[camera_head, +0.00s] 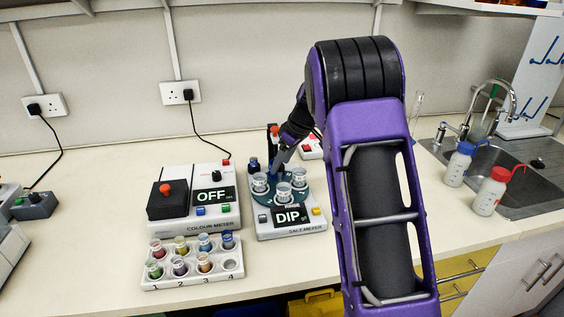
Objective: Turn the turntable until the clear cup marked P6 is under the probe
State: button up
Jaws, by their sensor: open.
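The teal turntable (267,198) sits on the salt meter (312,224), whose display reads DIP. Clear cups with pale labels stand on it: one at the left (260,183), one at the front (283,191) and one at the right (299,178). Their marks are too small to read, so I cannot tell which is P6. A dark upright post with a red top (274,132) rises at the back; the probe itself cannot be made out clearly. My gripper (277,171) is open, pointing down over the back of the turntable among the cups. Whether it touches anything is unclear.
The colour meter (193,222), reading OFF, stands to the left. A white rack (192,284) of coloured vials is in front of it. Two wash bottles (490,192) and a sink (540,180) are at the right.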

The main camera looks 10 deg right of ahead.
jog(key=shift+w+f, duration=0.1)
jog(key=shift+f, duration=0.1)
grip_shut()
dwell(0.3)
dwell(1.1)
